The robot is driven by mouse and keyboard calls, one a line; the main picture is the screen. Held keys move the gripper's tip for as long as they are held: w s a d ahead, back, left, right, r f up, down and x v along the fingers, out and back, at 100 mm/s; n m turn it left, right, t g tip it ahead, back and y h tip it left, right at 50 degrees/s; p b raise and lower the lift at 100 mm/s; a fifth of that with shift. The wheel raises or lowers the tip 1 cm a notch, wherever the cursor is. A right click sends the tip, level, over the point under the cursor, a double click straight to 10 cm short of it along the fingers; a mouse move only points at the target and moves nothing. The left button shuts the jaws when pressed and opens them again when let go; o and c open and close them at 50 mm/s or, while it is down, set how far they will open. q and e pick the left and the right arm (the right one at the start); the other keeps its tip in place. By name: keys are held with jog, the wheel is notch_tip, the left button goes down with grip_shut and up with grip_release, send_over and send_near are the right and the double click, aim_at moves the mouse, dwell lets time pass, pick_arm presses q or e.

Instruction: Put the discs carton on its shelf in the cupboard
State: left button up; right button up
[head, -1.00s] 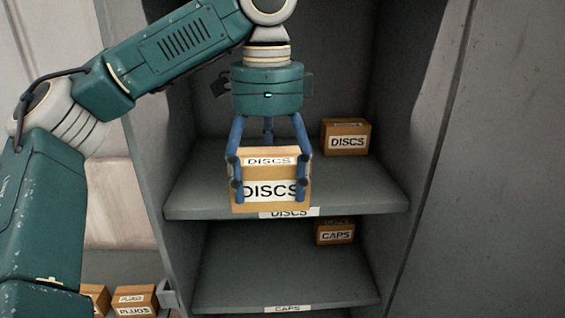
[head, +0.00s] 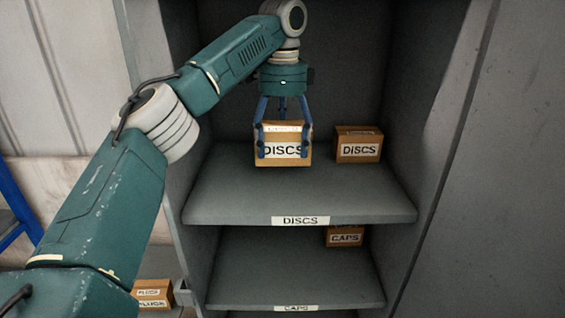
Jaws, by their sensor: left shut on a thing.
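My left gripper (head: 283,140) points down and is shut on a discs carton (head: 283,154), a brown box with a white DISCS label. The carton is upright, inside the cupboard (head: 445,120) over the upper shelf (head: 300,190), whose front edge carries a DISCS label (head: 300,221). I cannot tell for sure whether its underside touches the shelf. Another DISCS carton (head: 358,145) stands on that shelf, just right of the held one, with a small gap between them. My right gripper is not in view.
A CAPS carton (head: 345,236) stands on the lower shelf (head: 290,275), which has a CAPS label. Another small carton (head: 152,293) stands outside the cupboard at bottom left. The cupboard's side walls flank the shelves. The upper shelf's front and left are clear.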

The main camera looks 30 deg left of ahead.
aim_at(282, 155)
pick_arm(q)
notch_tip(282, 155, down, 2)
jog(key=shift+w, duration=0.15)
jog(key=shift+a+f, duration=0.2)
jog(key=shift+f, duration=0.65)
notch_tip(282, 155, down, 3)
jog(key=shift+w+r+p, duration=0.1)
jog(key=shift+r+p, duration=0.05)
jog(key=shift+p, duration=1.05)
jog(key=shift+w+f, duration=0.1)
jog(key=shift+f, duration=0.15)
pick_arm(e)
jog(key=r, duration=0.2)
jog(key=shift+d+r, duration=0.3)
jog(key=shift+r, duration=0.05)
pick_arm(q)
jog(key=shift+f, duration=0.2)
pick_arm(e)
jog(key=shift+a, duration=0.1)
pick_arm(q)
jog(key=o, duration=1.4)
jog(key=shift+o, duration=0.5)
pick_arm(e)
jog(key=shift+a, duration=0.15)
